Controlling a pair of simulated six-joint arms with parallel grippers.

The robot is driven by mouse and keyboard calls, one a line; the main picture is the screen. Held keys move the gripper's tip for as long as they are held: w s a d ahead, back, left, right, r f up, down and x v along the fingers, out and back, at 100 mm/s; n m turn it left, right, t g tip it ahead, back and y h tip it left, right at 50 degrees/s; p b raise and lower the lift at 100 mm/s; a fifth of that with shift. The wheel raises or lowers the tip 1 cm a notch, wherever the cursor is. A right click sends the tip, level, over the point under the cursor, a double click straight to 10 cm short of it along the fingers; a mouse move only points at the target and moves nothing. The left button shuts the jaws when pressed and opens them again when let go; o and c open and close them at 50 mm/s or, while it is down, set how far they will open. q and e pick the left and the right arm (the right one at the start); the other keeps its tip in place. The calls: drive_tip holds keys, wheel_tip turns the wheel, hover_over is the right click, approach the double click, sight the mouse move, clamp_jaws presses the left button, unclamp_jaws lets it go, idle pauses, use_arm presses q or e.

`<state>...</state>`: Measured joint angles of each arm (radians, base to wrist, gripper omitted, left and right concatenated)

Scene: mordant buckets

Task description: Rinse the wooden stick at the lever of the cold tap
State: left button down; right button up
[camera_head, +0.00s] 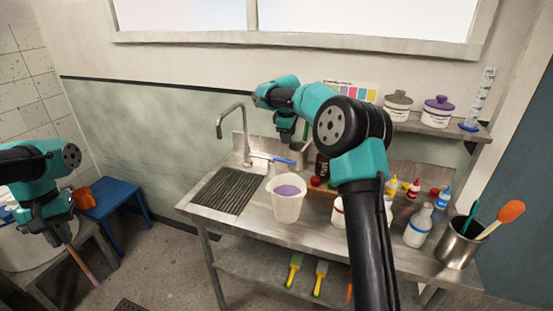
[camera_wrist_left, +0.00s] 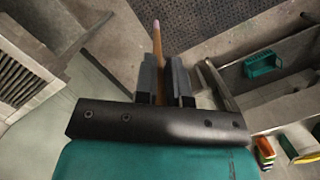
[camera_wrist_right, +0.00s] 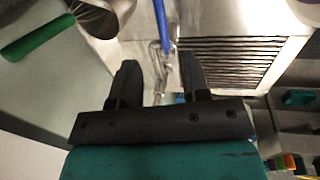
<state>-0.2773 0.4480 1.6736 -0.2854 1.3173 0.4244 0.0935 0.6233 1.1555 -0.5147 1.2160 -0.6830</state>
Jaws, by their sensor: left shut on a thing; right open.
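My left gripper (camera_head: 57,222) is shut on the wooden stick (camera_head: 80,262), which points down to the right, away from the sink, at the far left. In the left wrist view the stick (camera_wrist_left: 157,40) stands out between the fingers, its tip purplish. The metal tap (camera_head: 234,118) rises behind the ribbed drain (camera_head: 228,190). A blue lever (camera_head: 284,160) lies near the tap's base. My right gripper (camera_head: 287,138) is above that lever, pointing down. In the right wrist view it is open (camera_wrist_right: 158,75), with the blue lever (camera_wrist_right: 163,25) ahead of its fingers; contact cannot be told.
A white bucket of purple liquid (camera_head: 288,204) stands right of the drain. Several bottles, including a white one (camera_head: 418,228), and a metal pot of tools (camera_head: 457,250) stand further right. A blue stool (camera_head: 110,196) is left of the sink, with open floor between.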

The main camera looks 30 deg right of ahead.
sight(283, 160)
drive_tip(key=f, duration=0.3)
drive_tip(key=w+d+f, duration=0.1)
drive_tip(key=f, duration=0.7)
drive_tip(key=shift+w+d+f, duration=0.25)
drive_tip(key=shift+d, duration=0.15)
clamp_jaws()
